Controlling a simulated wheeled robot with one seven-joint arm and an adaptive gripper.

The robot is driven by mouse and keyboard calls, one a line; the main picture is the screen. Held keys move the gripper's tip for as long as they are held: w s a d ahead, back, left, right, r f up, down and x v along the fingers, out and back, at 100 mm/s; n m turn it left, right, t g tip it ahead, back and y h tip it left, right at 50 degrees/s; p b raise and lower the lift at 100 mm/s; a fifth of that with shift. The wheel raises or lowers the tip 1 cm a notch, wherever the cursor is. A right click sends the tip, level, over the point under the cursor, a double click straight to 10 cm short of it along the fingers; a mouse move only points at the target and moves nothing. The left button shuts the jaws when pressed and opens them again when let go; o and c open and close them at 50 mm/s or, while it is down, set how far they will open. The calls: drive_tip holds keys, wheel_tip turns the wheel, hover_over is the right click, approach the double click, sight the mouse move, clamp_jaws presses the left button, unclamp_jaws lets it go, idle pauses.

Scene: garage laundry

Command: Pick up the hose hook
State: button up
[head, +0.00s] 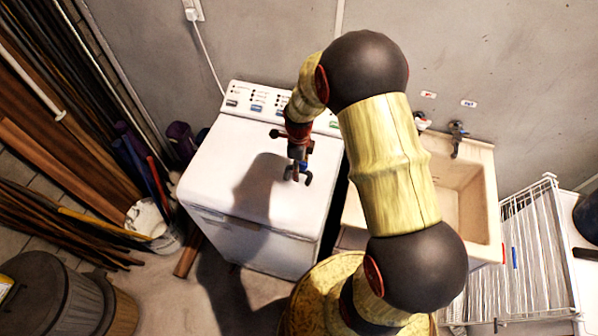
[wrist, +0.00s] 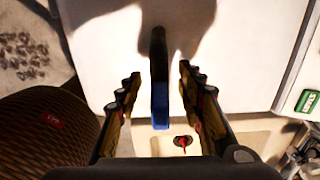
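The hose hook, a dark piece with a blue section, shows in the head view (head: 308,178) over the white top of the washing machine (head: 233,165). In the wrist view the hook (wrist: 159,60) stands between my two fingers, its blue part toward the camera. My gripper (head: 298,153) points down at it above the machine's top. In the wrist view my gripper (wrist: 158,85) is open, with a gap visible on each side of the hook. The hook's lower end is partly lost in shadow, so its contact with the surface is unclear.
A control panel (head: 270,104) runs along the back of the machine. A beige sink (head: 480,195) with taps stands to the right, partly behind my arm. A white wire rack (head: 520,250) is farther right. Timber, buckets and a bin (head: 45,290) crowd the left. The machine's top is otherwise clear.

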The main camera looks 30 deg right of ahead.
drive_tip(key=shift+c, duration=0.8)
drive_tip(key=c, duration=0.8)
clamp_jaws()
